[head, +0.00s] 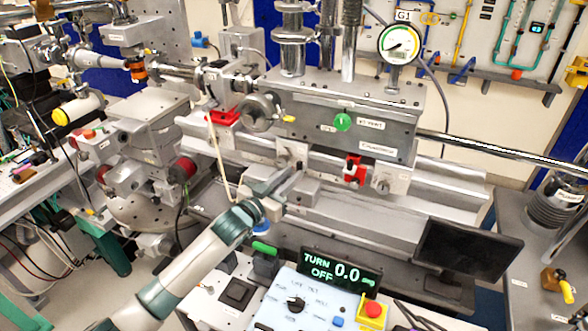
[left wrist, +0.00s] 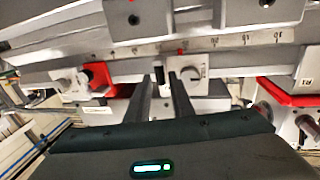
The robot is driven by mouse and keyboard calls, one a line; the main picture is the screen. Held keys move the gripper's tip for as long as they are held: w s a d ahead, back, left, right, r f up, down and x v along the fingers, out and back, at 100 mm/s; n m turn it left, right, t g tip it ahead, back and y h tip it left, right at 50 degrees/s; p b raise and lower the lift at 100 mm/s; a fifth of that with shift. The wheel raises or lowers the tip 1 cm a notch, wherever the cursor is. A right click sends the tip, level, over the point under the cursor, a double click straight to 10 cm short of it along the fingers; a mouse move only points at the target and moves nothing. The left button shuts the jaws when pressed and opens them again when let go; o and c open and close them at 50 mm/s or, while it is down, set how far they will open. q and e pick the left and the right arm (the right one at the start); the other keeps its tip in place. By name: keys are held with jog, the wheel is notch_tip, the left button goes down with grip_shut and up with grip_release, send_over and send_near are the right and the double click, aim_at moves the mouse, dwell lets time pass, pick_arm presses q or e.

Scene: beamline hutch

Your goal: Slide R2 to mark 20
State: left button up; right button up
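My left gripper (head: 283,180) is in front of the rail below the big grey housing. In the left wrist view its two dark fingers (left wrist: 165,75) stand parallel with a narrow gap and nothing clearly held between them. A pale slider with a round knob (left wrist: 190,76) is just beyond the fingertips, slightly right; I cannot tell whether they touch it. I cannot read its label. A graduated scale (left wrist: 245,40) runs above it, with a small red mark near the slider; most numbers are too blurred to read. My right gripper is out of view.
A red clamp (head: 355,170) sits right on the rail. A control box with a TURN OFF 0.0 display (head: 341,272) and a dark monitor (head: 468,250) stand in front of the rail.

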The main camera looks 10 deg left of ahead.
pick_arm(q)
jog(key=shift+x, duration=0.85)
jog(key=shift+w+d, duration=0.15)
jog(key=shift+w, duration=0.05)
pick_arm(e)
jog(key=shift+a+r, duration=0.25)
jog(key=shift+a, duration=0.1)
pick_arm(q)
grip_shut()
